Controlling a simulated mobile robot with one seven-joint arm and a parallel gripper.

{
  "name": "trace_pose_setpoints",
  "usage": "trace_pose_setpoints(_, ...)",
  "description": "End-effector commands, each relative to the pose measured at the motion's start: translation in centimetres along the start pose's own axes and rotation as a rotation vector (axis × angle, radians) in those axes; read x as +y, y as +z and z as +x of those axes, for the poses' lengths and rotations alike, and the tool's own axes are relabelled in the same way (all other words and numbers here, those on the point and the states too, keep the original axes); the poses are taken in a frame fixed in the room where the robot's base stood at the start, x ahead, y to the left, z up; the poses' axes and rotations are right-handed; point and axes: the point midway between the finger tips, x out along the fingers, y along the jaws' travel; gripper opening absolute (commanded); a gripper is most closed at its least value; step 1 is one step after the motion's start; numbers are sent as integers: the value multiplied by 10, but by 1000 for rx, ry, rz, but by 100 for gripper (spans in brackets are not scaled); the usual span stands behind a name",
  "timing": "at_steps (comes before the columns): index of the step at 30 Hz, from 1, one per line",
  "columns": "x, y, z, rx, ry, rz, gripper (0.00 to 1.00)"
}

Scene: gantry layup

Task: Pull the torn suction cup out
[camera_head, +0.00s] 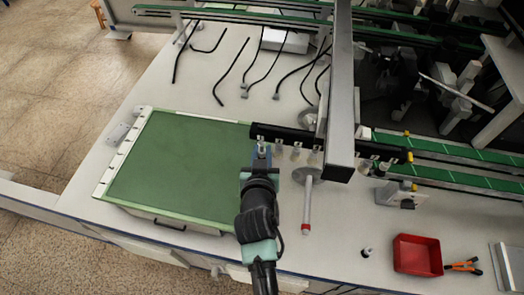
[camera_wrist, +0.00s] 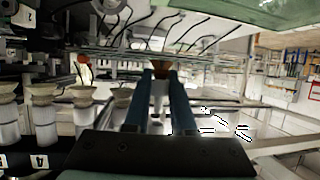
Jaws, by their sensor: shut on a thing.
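A black bar (camera_head: 345,147) carries a row of pale suction cups (camera_head: 297,148) on its front side. My gripper (camera_head: 262,149) is at the left end of that row. In the wrist view, my gripper (camera_wrist: 161,90) has its two blue fingers closed around a narrow pale cup with a brownish lip (camera_wrist: 158,70), seen between the fingertips. I take it for the torn suction cup, but no tear can be made out. Other cups with beige lips (camera_wrist: 40,95) stand in a row to its left. Whether the held cup is still seated on the bar cannot be told.
A red tray (camera_head: 418,256) lies at the lower right, with orange-handled pliers (camera_head: 462,265) beside it. A small dark-and-pale part (camera_head: 367,251) stands left of the tray. A green mat (camera_head: 180,160) fills the left. A grey post (camera_head: 341,90) rises close to the bar.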

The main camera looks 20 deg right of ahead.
Motion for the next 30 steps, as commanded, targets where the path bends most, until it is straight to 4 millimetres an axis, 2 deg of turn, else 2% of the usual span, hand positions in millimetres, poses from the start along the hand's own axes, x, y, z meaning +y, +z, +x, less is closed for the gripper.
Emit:
trace_pose_setpoints(14, 0, 1, 0, 0, 0, 0, 0)
trace_pose_setpoints(30, 0, 29, 12, 0, 0, 0, 0)
